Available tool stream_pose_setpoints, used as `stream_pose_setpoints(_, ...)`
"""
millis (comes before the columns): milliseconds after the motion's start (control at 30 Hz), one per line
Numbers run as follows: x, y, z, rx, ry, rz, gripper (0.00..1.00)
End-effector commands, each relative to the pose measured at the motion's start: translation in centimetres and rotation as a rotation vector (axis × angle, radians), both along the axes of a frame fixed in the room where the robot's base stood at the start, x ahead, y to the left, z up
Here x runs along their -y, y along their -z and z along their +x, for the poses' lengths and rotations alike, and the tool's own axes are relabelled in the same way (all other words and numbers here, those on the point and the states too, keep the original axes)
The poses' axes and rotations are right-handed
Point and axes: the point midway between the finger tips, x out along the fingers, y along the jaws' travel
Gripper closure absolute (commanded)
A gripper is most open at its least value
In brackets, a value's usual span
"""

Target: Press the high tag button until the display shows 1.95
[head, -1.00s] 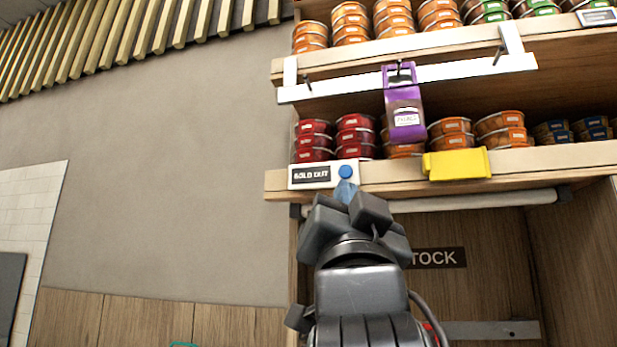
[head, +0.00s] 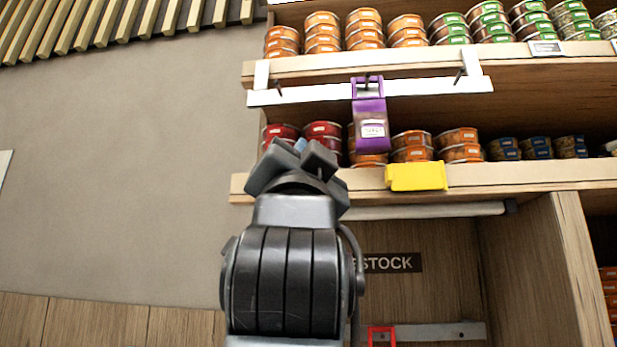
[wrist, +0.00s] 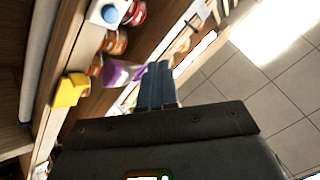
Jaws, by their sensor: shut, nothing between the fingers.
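A tag (head: 546,47) with a small dark display sits on the upper shelf edge at the right in the head view; its reading is too small to make out. Another white tag with a blue button (wrist: 110,15) shows at the top of the wrist view, on the lower shelf edge; in the head view my arm hides it. My gripper (head: 301,146) is shut and empty, in front of the red cans at the lower shelf's left end in the head view. In the wrist view its fingers (wrist: 157,70) are together, apart from the blue button.
A purple holder (head: 369,115) hangs from a white rail (head: 420,85) right of my gripper. A yellow block (head: 416,177) is on the lower shelf edge. Stacked cans (head: 458,145) fill the shelves. Open space lies left of the shelves, before the grey wall (head: 120,150).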

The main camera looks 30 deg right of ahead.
Motion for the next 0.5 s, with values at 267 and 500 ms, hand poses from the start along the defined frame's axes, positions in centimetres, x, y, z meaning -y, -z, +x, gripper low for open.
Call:
stream_pose_setpoints(267, 2.3, -0.1, 3.0, -0.003, 0.002, 0.0, 1.0)
stream_pose_setpoints(500, 3.8, 0.1, 5.1, -0.001, 0.0, 0.001, 1.0)
